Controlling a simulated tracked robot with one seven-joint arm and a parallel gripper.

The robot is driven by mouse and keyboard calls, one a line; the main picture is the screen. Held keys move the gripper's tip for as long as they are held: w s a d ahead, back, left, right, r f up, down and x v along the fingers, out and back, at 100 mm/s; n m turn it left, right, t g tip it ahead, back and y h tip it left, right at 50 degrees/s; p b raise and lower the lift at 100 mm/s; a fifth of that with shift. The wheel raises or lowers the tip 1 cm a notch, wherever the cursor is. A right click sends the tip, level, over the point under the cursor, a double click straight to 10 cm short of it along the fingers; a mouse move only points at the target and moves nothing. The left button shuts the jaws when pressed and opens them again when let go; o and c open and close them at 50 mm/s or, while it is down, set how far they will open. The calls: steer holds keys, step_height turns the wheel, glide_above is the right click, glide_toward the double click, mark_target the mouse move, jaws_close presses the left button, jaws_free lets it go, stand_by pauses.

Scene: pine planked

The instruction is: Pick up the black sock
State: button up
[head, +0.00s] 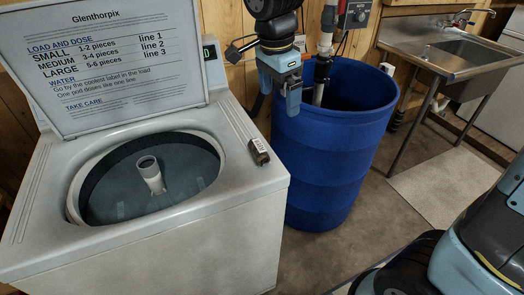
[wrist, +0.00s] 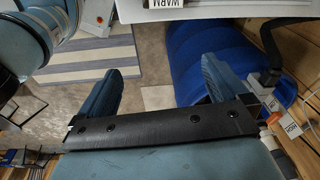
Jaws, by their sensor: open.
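No sock shows clearly in either view. A small dark brown-grey item (head: 259,152) with a white label lies on the right edge of the washer's top; I cannot tell whether it is the black sock.
The white top-loading washer (head: 230,205) has its lid (head: 105,65) up and its tub open, with a central post (head: 150,172). A blue barrel (head: 325,160) stands right of it. A steel sink (head: 465,55) is farther right. A striped rug (wrist: 90,62) lies on the floor.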

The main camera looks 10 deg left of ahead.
steer(key=m, duration=0.2)
glide_above(259, 145)
steer(key=a, duration=0.1)
step_height(259, 145, down, 2)
steer(key=f, duration=0.1)
steer(key=shift+h, duration=0.4)
steer(key=f, duration=0.9)
steer(key=d+f, duration=0.1)
steer(key=f, duration=0.3)
steer(key=shift+w+f, duration=0.1)
steer(key=shift+f, duration=0.15)
steer(key=c, duration=0.8)
